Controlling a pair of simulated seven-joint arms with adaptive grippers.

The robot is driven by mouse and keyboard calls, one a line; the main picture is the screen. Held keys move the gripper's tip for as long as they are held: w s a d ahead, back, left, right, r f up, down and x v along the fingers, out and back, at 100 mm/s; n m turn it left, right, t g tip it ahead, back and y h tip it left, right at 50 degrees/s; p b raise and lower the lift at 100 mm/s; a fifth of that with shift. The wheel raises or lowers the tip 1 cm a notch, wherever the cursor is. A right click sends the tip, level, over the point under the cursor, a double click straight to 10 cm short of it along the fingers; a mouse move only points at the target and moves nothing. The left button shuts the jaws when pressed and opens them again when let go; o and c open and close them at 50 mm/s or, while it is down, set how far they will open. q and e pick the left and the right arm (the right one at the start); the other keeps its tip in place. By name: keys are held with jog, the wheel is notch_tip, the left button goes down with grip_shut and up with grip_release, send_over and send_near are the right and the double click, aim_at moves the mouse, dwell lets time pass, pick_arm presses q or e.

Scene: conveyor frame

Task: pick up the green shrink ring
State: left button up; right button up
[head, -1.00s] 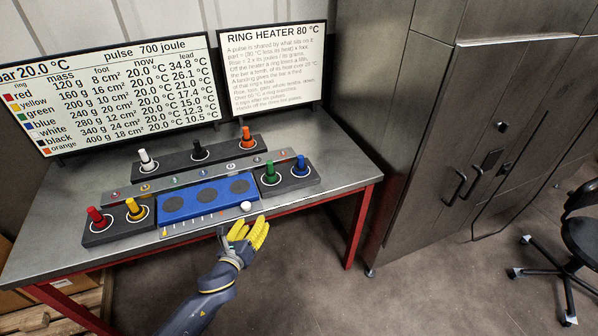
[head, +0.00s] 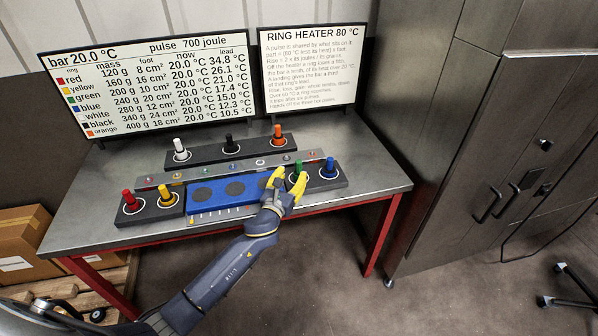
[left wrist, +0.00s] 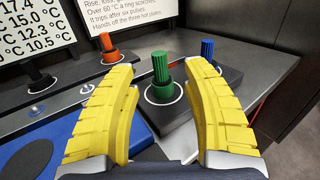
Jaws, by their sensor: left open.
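The green ring piece (head: 298,166) stands upright on the right black block, partly hidden by my gripper in the head view. In the left wrist view it is a ribbed green cylinder (left wrist: 161,70) with a wider green lower part, inside a white circle. My left gripper (head: 287,180) has yellow fingers and is open and empty, just in front of the green piece. In the left wrist view the piece shows between the two spread fingers (left wrist: 165,105), beyond them; no contact is visible. My right gripper is out of view.
The blue piece (head: 329,168) stands close right of the green one. The orange piece (head: 278,135) stands behind. The blue heater plate (head: 205,195) with dark discs lies to the left. Red (head: 128,200) and yellow (head: 165,195) pieces stand farther left. Two screens stand behind.

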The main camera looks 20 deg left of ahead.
aim_at(298, 166)
pick_arm(q)
jog(key=shift+w+d+f, duration=0.1)
jog(key=shift+w, duration=1.75)
jog(key=shift+w+d+f, duration=0.1)
jog(key=shift+w, duration=1.75)
jog(key=shift+o, duration=0.2)
grip_shut()
